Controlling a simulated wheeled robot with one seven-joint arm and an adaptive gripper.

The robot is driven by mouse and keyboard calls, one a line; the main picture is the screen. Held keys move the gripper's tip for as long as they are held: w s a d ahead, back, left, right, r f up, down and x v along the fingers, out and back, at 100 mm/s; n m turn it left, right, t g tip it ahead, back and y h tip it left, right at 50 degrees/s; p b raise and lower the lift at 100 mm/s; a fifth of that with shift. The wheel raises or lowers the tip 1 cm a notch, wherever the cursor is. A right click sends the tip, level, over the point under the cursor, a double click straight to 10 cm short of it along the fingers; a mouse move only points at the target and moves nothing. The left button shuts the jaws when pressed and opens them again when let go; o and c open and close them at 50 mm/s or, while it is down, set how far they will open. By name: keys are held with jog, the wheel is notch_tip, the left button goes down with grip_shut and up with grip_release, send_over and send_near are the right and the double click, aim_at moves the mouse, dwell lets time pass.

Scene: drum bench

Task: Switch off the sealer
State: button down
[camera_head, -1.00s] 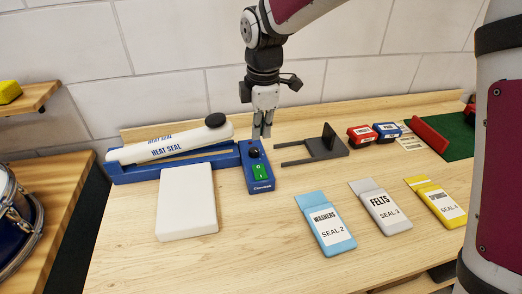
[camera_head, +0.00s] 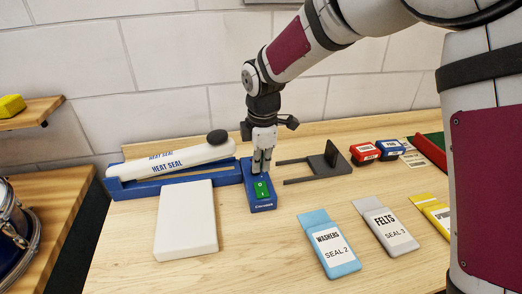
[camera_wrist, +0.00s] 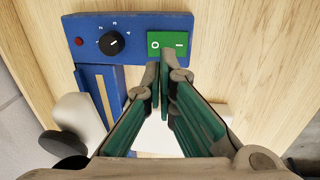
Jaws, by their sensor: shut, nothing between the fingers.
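The sealer is a long blue base (camera_head: 125,190) with a raised white arm marked HEAT SEAL (camera_head: 172,160). Its blue control box (camera_head: 262,206) is at the right end. A green rocker switch (camera_head: 261,190), marked 0 and I, is on the box; it also shows in the wrist view (camera_wrist: 167,42). I cannot tell which side is pressed in. My gripper (camera_head: 261,171) is shut and empty, pointing down over the box. In the wrist view, its fingertips (camera_wrist: 160,66) overlap the switch's lower edge; contact is unclear. The black dial (camera_wrist: 111,43) and red lamp (camera_wrist: 79,42) are left of the switch.
A white block (camera_head: 186,222) is in front of the sealer. A dark forked stand (camera_head: 322,160) is to the right. WASHERS (camera_head: 328,243) and FELTS (camera_head: 386,226) pouches lie front right. Red (camera_head: 364,153) and blue (camera_head: 390,149) containers are behind them.

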aim_at(261, 190)
jog(key=f, duration=0.6)
jog(key=shift+w+a+f+p, duration=0.15)
jog(key=shift+w+p, duration=0.15)
jog(key=shift+w, duration=0.05)
jog(key=shift+w+f, duration=0.1)
jog(key=shift+f, duration=0.2)
jog(key=shift+w+f+b, duration=0.15)
jog(key=shift+f+b, duration=0.25)
jog(key=shift+b, duration=0.05)
jog(key=shift+s, duration=0.2)
jog(key=shift+s+d+r+p, duration=0.2)
jog(key=shift+s+d+p, duration=0.05)
jog(key=shift+s+p, duration=0.4)
